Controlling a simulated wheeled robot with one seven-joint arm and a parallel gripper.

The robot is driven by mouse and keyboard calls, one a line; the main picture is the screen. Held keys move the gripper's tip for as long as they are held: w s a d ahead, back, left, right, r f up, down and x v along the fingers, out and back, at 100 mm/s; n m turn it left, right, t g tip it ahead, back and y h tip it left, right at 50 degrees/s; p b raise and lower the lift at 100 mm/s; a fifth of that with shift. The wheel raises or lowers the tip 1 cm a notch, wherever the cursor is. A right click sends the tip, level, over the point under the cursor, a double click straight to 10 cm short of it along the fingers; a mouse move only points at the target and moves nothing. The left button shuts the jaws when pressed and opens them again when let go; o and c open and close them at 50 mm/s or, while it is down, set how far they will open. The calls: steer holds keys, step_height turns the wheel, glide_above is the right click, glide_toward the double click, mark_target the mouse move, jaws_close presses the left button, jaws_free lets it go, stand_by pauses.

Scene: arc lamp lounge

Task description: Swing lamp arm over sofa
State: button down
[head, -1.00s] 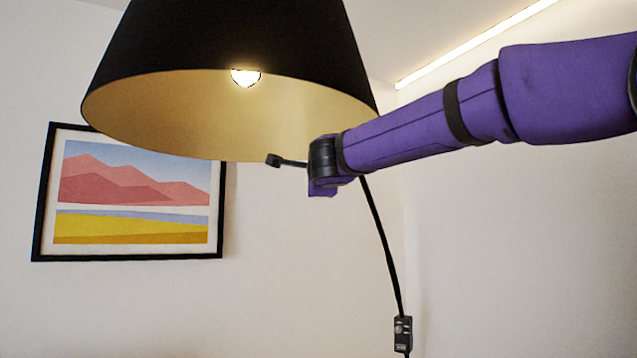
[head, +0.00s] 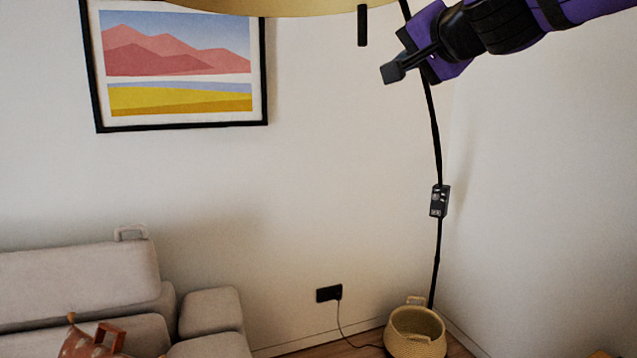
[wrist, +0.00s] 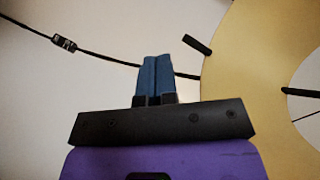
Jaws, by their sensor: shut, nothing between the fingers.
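The lamp shade, gold inside, shows only its lower edge (head: 280,6) at the top of the head view. A short black tab (head: 362,26) hangs from its rim. In the wrist view the gold inside of the shade (wrist: 235,70) fills the right side, with the black tab (wrist: 197,45) at its edge. The thin black lamp stem (head: 435,140) curves down behind my arm. My gripper (head: 388,74) is shut and empty, below and right of the tab, apart from it. Its blue fingers (wrist: 156,62) are together. The grey sofa (head: 80,280) stands lower left.
A small black control box (head: 439,200) is on the stem. A woven basket (head: 415,322) stands on the floor at the stem's foot. A framed picture (head: 265,60) and an outlet (head: 329,293) are on the wall.

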steer(key=s+d+f+n+g+h, duration=0.1)
steer(key=s+d+f+n+g, duration=0.1)
steer(key=s+d+f, duration=0.3)
steer(key=s+d+f+n+g+h, duration=0.2)
steer(key=s+d+f+g, duration=0.2)
steer(key=s+f, duration=0.7)
steer(key=s+d+f+n+g+h, duration=0.2)
steer(key=s+d+f+g, duration=0.1)
steer(key=s+d+f, duration=0.4)
step_height(320, 180, down, 2)
steer(key=shift+s+d+f+g, duration=0.15)
steer(key=shift+s+g, duration=0.25)
steer(key=shift+s, duration=0.4)
